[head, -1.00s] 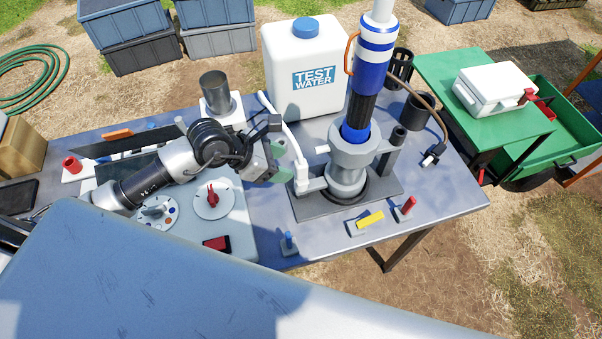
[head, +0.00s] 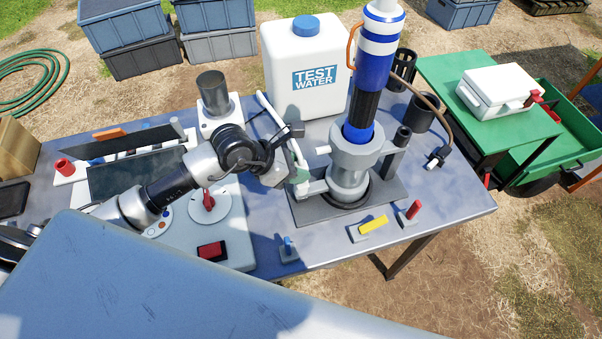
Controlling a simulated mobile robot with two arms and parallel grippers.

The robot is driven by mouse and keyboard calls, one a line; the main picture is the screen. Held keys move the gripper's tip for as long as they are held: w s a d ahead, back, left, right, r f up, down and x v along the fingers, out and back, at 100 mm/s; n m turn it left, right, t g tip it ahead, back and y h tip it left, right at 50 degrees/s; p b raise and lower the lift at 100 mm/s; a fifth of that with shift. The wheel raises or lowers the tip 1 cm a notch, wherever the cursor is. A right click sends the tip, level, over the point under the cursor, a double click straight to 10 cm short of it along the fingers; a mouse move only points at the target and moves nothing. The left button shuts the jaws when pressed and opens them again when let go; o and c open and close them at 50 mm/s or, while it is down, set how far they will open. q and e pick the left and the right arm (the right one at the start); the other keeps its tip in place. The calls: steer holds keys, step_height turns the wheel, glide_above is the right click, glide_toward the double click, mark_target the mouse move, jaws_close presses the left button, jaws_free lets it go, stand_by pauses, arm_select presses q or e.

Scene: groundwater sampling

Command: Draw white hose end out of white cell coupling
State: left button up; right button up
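The white hose (head: 271,110) runs from behind the left side of the bench forward to the grey flow cell (head: 350,160). Its front end meets the white cell coupling (head: 302,188) at the cell's left side. My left gripper (head: 297,168) is at this hose end, just above the coupling, with a green finger pad beside the hose. The gripper hides part of the hose, and I cannot tell whether the fingers touch it or are closed. My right gripper is not in view.
A blue and white cylinder (head: 372,60) stands upright in the cell. A white TEST WATER container (head: 305,50) stands behind. Small blue (head: 288,246), yellow (head: 373,224) and red (head: 413,209) pieces sit along the front edge. A control panel (head: 236,235) lies under my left arm.

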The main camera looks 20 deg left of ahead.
arm_select(q)
steer(key=shift+c, duration=1.4)
steer(key=shift+r, duration=0.1)
steer(key=shift+r+p, duration=2.1)
steer(key=shift+r, duration=0.75)
